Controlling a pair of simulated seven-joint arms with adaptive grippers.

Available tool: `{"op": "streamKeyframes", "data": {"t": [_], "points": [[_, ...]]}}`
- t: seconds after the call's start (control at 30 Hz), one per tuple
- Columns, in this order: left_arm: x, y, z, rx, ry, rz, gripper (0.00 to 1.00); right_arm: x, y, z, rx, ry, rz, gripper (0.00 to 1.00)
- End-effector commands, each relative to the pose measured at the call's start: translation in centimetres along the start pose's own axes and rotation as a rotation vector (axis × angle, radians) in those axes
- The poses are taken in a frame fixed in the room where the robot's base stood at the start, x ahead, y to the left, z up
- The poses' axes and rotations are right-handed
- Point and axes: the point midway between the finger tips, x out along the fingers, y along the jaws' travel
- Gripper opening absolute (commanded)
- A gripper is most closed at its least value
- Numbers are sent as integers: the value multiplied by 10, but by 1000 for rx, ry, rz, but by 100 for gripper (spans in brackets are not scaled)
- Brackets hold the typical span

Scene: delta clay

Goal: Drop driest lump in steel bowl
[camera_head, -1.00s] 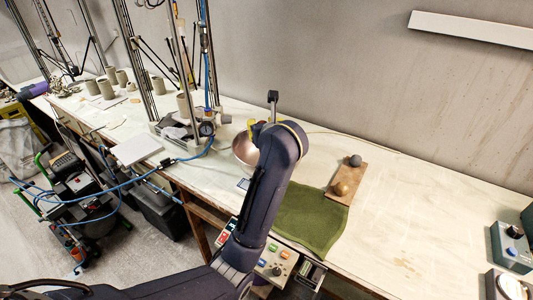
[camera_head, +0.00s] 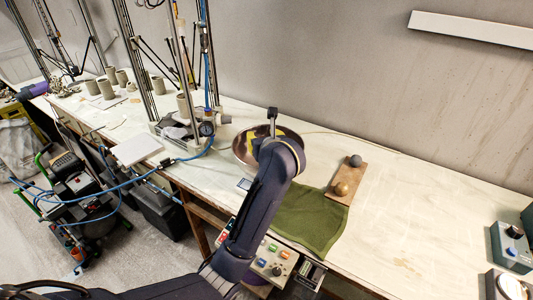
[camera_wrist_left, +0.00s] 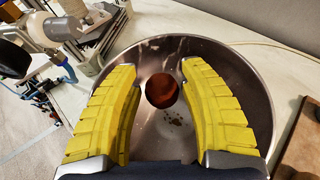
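The steel bowl (camera_head: 240,152) stands on the bench, partly hidden by my left arm in the head view. In the left wrist view the bowl (camera_wrist_left: 245,75) spreads out beneath my left gripper (camera_wrist_left: 160,72). Its two yellow fingers are apart. A dark reddish-brown lump (camera_wrist_left: 161,90) shows between them with a small gap on each side, against the bowl's inside; I cannot tell whether it touches the bottom. A grey lump (camera_head: 355,160) and an ochre-brown lump (camera_head: 341,189) sit on a wooden board (camera_head: 348,177). My right gripper is out of view.
A green cloth (camera_head: 310,220) lies right of my left arm, by the board. A metal-framed rig with a gauge (camera_head: 207,129) stands left of the bowl. Grey clay cups (camera_head: 158,85) are farther left. A control box (camera_head: 511,246) is at far right. The bench between board and box is clear.

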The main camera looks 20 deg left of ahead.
Motion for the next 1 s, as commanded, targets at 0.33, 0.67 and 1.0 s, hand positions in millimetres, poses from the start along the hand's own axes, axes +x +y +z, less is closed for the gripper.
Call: {"op": "streamKeyframes", "data": {"t": [0.33, 0.67, 1.0], "points": [[0, 0, 0, 0, 1, 0, 63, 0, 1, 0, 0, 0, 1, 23], [-10, -1, 24, -5, -1, -2, 63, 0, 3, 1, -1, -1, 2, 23], [-30, -1, 72, -4, -1, -3, 63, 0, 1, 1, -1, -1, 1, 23]]}}
